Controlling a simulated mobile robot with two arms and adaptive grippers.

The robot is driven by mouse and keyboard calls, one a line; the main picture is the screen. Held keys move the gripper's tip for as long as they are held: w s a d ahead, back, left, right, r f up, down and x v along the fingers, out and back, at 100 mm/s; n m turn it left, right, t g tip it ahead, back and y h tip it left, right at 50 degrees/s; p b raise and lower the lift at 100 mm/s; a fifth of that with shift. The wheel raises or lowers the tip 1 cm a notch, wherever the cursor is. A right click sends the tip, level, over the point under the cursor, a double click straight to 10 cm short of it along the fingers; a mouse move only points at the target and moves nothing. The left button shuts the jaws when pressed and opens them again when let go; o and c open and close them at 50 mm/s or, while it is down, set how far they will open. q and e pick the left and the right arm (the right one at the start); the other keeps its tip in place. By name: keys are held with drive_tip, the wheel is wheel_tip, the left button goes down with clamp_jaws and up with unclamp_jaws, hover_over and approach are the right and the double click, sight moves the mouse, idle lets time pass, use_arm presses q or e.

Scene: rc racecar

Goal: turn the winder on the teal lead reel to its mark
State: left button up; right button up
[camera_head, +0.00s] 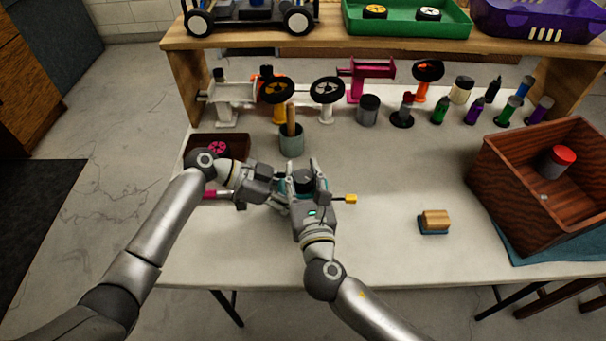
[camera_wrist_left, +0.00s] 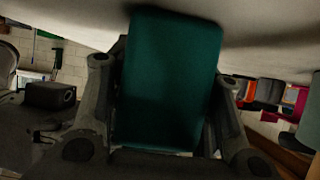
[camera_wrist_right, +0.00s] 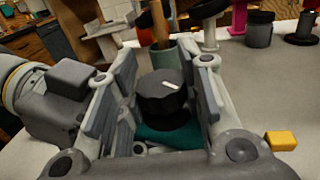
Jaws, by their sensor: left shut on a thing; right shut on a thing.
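The teal lead reel (camera_head: 281,187) stands on the white table, mostly hidden by my grippers. Its flat teal side fills the middle of the left wrist view (camera_wrist_left: 168,80). My left gripper (camera_head: 276,190) is shut on the reel's body from the left. The winder is a black ribbed knob (camera_wrist_right: 162,98) on top, with a white line on its upper face; it also shows in the head view (camera_head: 303,178). My right gripper (camera_wrist_right: 166,78) has its fingers on both sides of the knob and is shut on it. I cannot make out the target mark on the reel.
A yellow block-like piece (camera_head: 350,198) sticks out just right of the grippers. A teal-grey cup with wooden sticks (camera_head: 291,142) stands close behind. A sponge-like block (camera_head: 434,221) and a wooden crate (camera_head: 520,190) are to the right. The table between is clear.

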sight(303, 176)
drive_tip(key=shift+f+m+h, duration=0.1)
drive_tip(key=shift+m+h, duration=0.8)
drive_tip(key=shift+h, duration=0.5)
drive_tip(key=o, duration=1.1)
wheel_tip(303, 176, up, 10)
drive_tip(key=shift+r, duration=0.1)
